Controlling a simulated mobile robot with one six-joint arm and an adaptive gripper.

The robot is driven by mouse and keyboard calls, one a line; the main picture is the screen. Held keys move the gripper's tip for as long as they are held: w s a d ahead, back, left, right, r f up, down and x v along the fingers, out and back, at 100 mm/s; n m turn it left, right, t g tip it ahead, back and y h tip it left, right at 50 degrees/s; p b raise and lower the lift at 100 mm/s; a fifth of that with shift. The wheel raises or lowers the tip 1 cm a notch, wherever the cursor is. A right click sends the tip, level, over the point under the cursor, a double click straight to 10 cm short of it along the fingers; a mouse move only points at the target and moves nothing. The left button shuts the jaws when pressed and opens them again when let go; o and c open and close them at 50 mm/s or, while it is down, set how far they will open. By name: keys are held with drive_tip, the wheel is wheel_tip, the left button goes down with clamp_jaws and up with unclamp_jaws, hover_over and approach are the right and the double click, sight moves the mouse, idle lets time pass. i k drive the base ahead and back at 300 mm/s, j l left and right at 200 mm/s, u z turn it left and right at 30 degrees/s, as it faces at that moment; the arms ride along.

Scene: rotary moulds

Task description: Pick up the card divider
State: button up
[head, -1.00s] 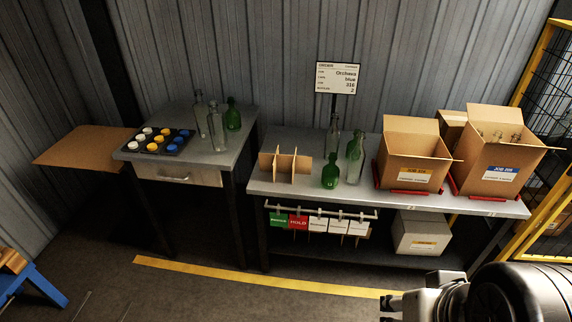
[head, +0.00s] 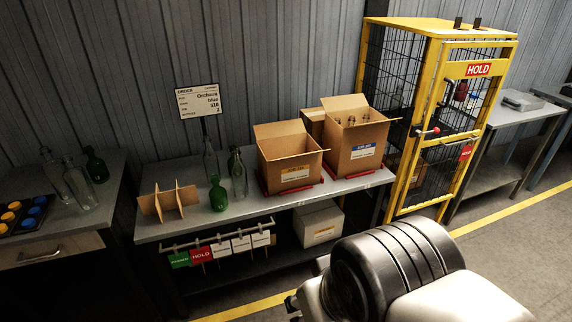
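The card divider (head: 158,207) is a brown cardboard piece with interlocking slats. It stands upright on the left end of the grey bench (head: 150,232), left of several glass bottles. My gripper (head: 292,304) shows only in part at the bottom, in front of the bench and well apart from the divider. My arm hides most of it, and its fingers are too small and dark to read.
A green bottle (head: 218,194) and clear bottles stand right of the divider. Two open cartons, one with a yellow label (head: 290,160) and one with a blue label (head: 356,135), stand farther right. A yellow cage (head: 440,110) stands beyond. Tags hang below the bench front.

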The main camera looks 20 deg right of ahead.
sight(158, 202)
drive_tip(key=i+j, duration=2.05)
drive_tip(key=i+z, duration=0.05)
